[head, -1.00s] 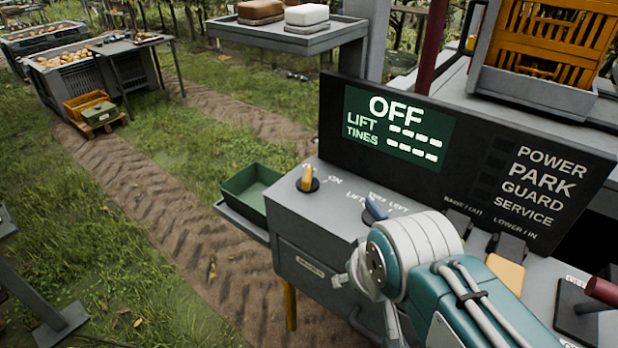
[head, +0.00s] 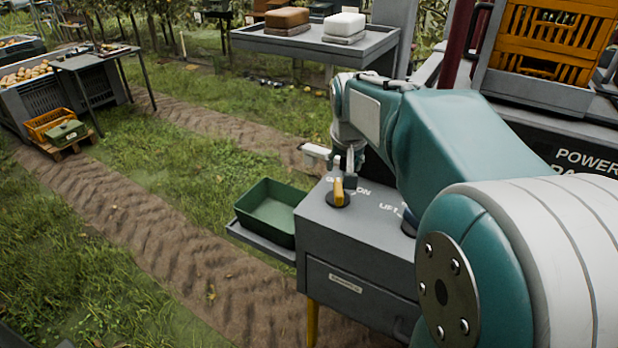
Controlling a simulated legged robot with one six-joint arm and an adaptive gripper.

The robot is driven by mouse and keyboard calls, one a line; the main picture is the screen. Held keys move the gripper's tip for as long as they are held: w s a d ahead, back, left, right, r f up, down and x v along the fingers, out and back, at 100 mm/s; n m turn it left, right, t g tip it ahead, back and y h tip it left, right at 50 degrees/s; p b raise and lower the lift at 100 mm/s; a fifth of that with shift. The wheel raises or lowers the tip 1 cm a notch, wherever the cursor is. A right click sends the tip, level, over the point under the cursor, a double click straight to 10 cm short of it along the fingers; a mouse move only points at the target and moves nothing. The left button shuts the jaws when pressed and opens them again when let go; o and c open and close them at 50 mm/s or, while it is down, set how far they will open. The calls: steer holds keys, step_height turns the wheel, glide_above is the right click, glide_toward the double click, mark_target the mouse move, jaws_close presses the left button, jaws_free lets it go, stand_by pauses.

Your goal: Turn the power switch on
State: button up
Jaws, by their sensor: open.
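The power switch (head: 338,194) is a yellow knob on a dark round base, at the left end of the grey console top (head: 372,212). Part of the word "ON" shows to its right. My gripper (head: 344,163) is open and points down right at the knob, its fingertips close above or around its top. I cannot tell whether they touch it. My arm hides most of the display panel (head: 560,140), including its readout; only "POWER" and part of a label below it show at the right.
A green tray (head: 268,212) sits left of the console. A grey shelf (head: 300,45) with two blocks stands behind. An orange crate (head: 550,45) is at upper right. Grass lies open at left.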

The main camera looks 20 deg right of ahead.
mark_target(339, 186)
steer(key=shift+w+d+f, duration=0.15)
steer(key=shift+w, duration=0.1)
steer(key=x, duration=1)
steer(key=shift+w+f, duration=0.15)
steer(key=shift+f, duration=0.1)
jaws_close()
